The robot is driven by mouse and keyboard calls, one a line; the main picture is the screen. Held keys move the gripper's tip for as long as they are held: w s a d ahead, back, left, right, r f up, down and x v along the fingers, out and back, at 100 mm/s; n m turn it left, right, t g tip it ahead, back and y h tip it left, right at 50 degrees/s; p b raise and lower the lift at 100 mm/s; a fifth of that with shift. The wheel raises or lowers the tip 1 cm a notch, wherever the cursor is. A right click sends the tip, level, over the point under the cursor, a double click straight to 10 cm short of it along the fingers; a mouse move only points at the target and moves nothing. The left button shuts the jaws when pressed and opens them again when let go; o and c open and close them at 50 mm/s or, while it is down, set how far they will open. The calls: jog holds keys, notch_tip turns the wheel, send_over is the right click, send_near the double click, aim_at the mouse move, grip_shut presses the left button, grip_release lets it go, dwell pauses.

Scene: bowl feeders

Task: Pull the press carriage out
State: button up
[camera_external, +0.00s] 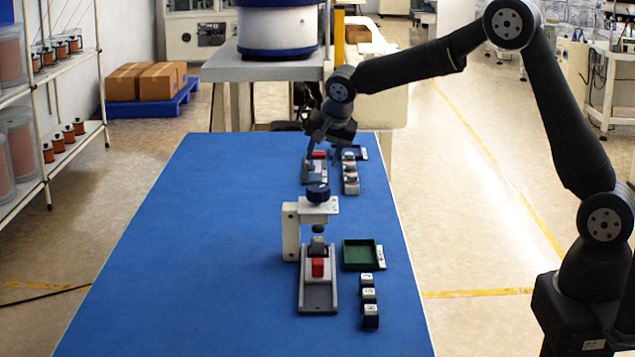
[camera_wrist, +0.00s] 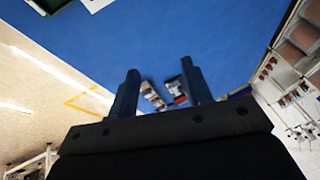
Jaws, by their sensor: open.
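A carriage with a red block (camera_external: 318,267) sits on that rail, just in front of the press frame. My gripper (camera_external: 320,155) is at the far end of the blue table, well behind this press, above a second grey fixture (camera_external: 309,176) with a red part. In the wrist view my gripper (camera_wrist: 160,68) is open, with nothing between its fingers. The arm partly hides the far fixture.
A dark blue tray (camera_external: 359,148) and more blocks (camera_external: 350,178) stand beside the far fixture. The left side of the blue table (camera_external: 190,260) is clear.

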jog(key=shift+w, duration=0.35)
grip_shut()
jog(key=n+h, duration=0.1)
jog(key=h, duration=0.2)
send_over(318, 258)
jog(key=s+d, duration=0.1)
jog(key=s, duration=0.1)
notch_tip(318, 258, down, 6)
jog(key=x, duration=0.9)
jog(key=shift+a+f, duration=0.2)
jog(key=shift+f, duration=0.05)
